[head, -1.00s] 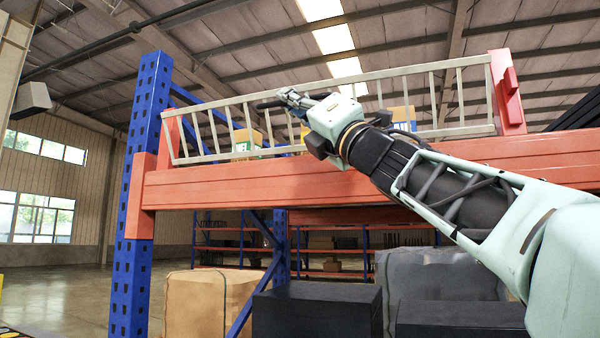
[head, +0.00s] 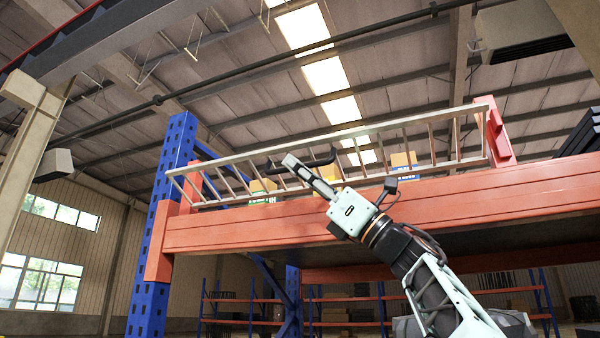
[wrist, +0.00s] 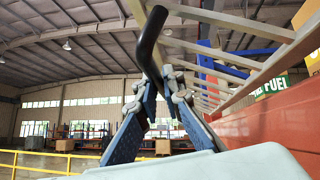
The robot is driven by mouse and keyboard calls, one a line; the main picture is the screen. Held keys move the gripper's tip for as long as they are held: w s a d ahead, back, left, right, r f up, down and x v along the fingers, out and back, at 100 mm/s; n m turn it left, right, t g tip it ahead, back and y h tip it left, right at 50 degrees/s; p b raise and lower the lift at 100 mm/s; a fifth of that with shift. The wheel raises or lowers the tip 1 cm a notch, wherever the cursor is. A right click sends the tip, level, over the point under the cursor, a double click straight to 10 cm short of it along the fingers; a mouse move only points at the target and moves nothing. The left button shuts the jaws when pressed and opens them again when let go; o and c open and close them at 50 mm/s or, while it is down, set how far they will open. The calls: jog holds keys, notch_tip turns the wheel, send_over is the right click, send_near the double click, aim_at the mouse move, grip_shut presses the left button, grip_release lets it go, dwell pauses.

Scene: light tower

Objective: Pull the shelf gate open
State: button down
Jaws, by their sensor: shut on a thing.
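The shelf gate (head: 355,137) is a pale metal railing with several upright bars, set on the orange shelf beam (head: 400,212). Its top rail leans outward from the shelf, toward me. A black bar handle (wrist: 151,40) sticks out from the gate's rail. My gripper (head: 287,162) is at the handle, left of the gate's middle in the head view. In the wrist view, my gripper's two blue and grey fingers (wrist: 162,84) close on the handle's lower end. The exact contact is partly hidden by the fingers.
A blue upright post (head: 160,230) stands at the left and an orange end bracket (head: 494,132) at the right. Several boxes, one with a green label (head: 262,188), stand behind the gate. A yellow railing (wrist: 60,158) runs low in the wrist view. The space before the beam is open.

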notch_tip(320, 180, down, 2)
jog(key=shift+f+n+g+b, duration=0.1)
jog(key=shift+n+g+b, duration=0.7)
jog(key=shift+g, duration=0.2)
jog(key=shift+w+f+b, duration=0.2)
jog(key=shift+f+b, duration=0.95)
jog(key=shift+f+t, duration=0.1)
jog(key=shift+t, duration=0.2)
jog(key=c, duration=2.3)
grip_release()
jog(key=shift+c, duration=0.2)
jog(key=shift+d, duration=0.1)
jog(key=v, duration=1.2)
jog(key=shift+w, duration=0.1)
